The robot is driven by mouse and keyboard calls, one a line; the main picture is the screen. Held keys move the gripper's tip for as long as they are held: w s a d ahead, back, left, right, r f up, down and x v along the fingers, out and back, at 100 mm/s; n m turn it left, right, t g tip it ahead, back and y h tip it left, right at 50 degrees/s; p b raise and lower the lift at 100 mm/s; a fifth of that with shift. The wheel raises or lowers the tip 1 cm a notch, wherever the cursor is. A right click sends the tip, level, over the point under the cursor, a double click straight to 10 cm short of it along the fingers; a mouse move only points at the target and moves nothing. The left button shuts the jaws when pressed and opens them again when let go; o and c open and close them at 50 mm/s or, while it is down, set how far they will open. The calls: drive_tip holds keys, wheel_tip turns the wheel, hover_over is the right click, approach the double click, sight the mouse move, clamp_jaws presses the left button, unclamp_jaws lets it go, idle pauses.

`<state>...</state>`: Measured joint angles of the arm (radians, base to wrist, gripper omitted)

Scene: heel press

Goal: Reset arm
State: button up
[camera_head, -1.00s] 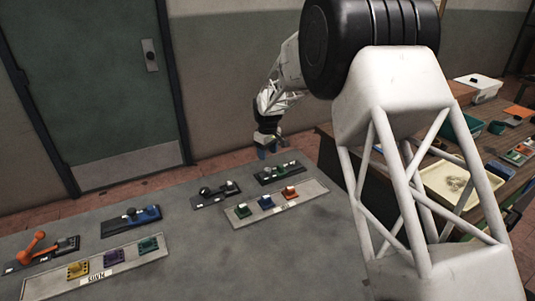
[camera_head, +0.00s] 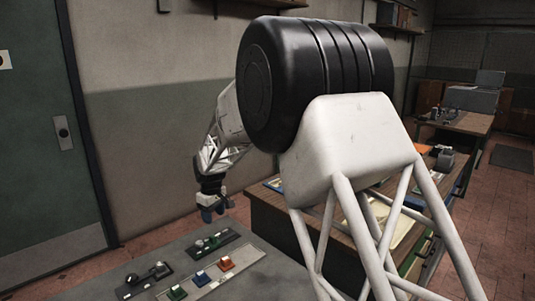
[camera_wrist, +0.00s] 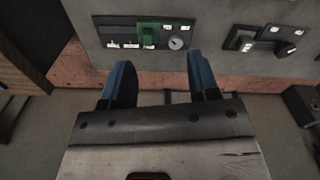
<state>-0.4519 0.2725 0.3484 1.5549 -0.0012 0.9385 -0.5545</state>
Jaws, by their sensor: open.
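My gripper (camera_head: 208,213) hangs with its blue fingers pointing down near the far edge of the grey table (camera_head: 122,260). In the wrist view my gripper (camera_wrist: 162,80) has its two blue fingers apart with nothing between them. A dark panel (camera_head: 214,244) with a green block on it lies on the table close below the gripper. The same panel appears beyond the fingertips in the wrist view (camera_wrist: 118,32), with a round grey knob beside the green block. My fingers look clear of it.
A grey strip (camera_head: 246,262) carries green, blue and orange blocks. Another dark panel (camera_head: 145,281) with black parts lies to its left. A wooden bench (camera_head: 268,207) with containers stands at the right. A green door (camera_head: 36,160) is at the left.

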drive_tip(key=s+d+r+m+t, duration=0.1)
drive_tip(key=s+d+r+m, duration=0.2)
drive_tip(key=s+d+r, duration=0.65)
drive_tip(key=s+d+r+m, duration=0.3)
drive_tip(key=s+d+r, duration=0.3)
drive_tip(key=s+d, duration=0.65)
drive_tip(key=s+d+m, duration=0.2)
drive_tip(key=s+d, duration=0.3)
drive_tip(key=s, duration=0.4)
drive_tip(key=s+d+f+m, duration=0.1)
drive_tip(key=s+d+m, duration=0.1)
drive_tip(key=s+d, duration=0.4)
drive_tip(key=s+d+f+m+t, duration=0.1)
drive_tip(key=s+d, duration=0.4)
drive_tip(key=s, duration=0.7)
drive_tip(key=shift+d+m, duration=0.25)
drive_tip(key=shift+m, duration=0.15)
drive_tip(key=shift+w, duration=0.1)
